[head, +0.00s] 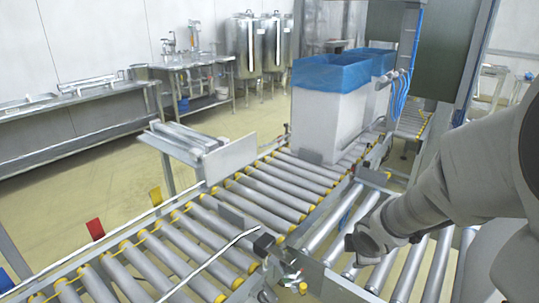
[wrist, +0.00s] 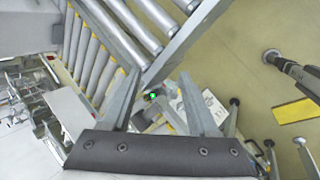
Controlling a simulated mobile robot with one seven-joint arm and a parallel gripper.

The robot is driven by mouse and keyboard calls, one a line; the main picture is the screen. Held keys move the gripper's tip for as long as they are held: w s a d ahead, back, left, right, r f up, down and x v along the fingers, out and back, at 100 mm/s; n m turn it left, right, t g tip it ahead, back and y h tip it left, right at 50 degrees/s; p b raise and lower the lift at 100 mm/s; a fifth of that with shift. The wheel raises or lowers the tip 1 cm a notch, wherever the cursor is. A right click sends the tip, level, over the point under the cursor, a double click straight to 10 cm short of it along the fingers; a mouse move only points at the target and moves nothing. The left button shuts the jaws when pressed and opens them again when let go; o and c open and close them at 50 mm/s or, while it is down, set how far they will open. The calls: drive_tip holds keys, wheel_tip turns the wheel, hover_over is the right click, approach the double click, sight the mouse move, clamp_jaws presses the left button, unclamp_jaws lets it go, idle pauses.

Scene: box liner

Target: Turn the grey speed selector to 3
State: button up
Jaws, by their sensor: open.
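In the wrist view, my gripper (wrist: 158,72) has its two grey fingers spread wide apart with nothing held between them. A small green light (wrist: 153,96) shows in the gap between the fingers, on or by a grey part below the conveyor's edge. I cannot make out a grey speed selector or its numbers in either view. A white panel with dark marks (wrist: 208,112) shows partly behind the right finger; its marks are too small to read. In the head view my arm reaches in from the right, and the gripper's fingers cannot be made out there.
A roller conveyor (head: 255,195) crosses the head view, with a tall white box with a blue liner (head: 332,75) at its far end. In the wrist view, open floor (wrist: 245,60) lies right.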

drive_tip(key=a+f+n+y, duration=0.45)
drive_tip(key=f+n, duration=0.25)
drive_tip(key=f, duration=0.2)
drive_tip(key=n+g+y, duration=0.1)
drive_tip(key=n+y, duration=0.2)
drive_tip(key=n, duration=0.1)
approach(267, 298)
drive_tip(key=b+x, duration=0.6)
drive_tip(key=x, duration=0.2)
drive_tip(key=shift+w+a+f+b, duration=0.2)
drive_tip(key=shift+a+f+b, duration=0.05)
drive_tip(key=shift+a+b, duration=0.1)
drive_tip(key=shift+d, duration=0.1)
clamp_jaws()
